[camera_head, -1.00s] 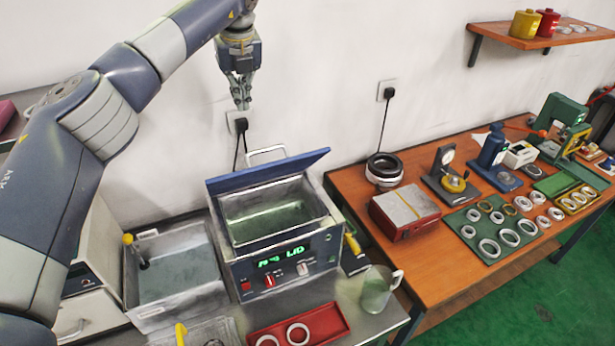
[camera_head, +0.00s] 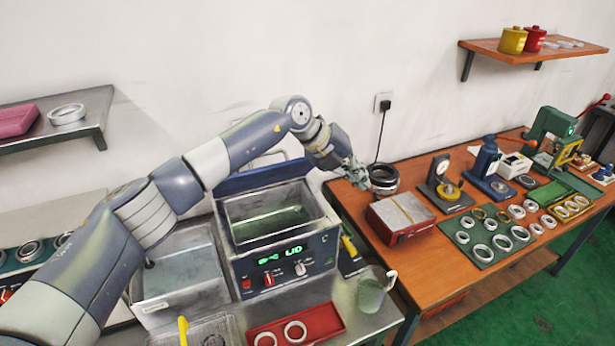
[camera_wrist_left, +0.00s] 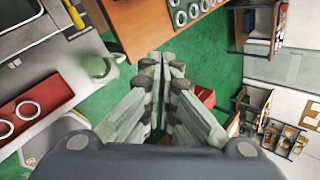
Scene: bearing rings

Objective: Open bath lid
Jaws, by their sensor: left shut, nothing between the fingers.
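The bath (camera_head: 285,265) is a blue-grey box with an open metal tank and a lit green display. The tank's inside is in plain sight, with greenish liquid at the bottom. My left gripper (camera_head: 357,187) is to the right of the bath, above the gap by the wooden table's left edge, apart from the lid. In the left wrist view its fingers (camera_wrist_left: 165,62) are together and empty. My right gripper is out of sight.
A steel basin (camera_head: 180,275) stands left of the bath. A red tray with rings (camera_head: 325,322) and a glass mug (camera_head: 371,290) are in front. Near my gripper on the wooden table are black-and-silver stacked rings (camera_head: 383,178) and a red box (camera_head: 400,220).

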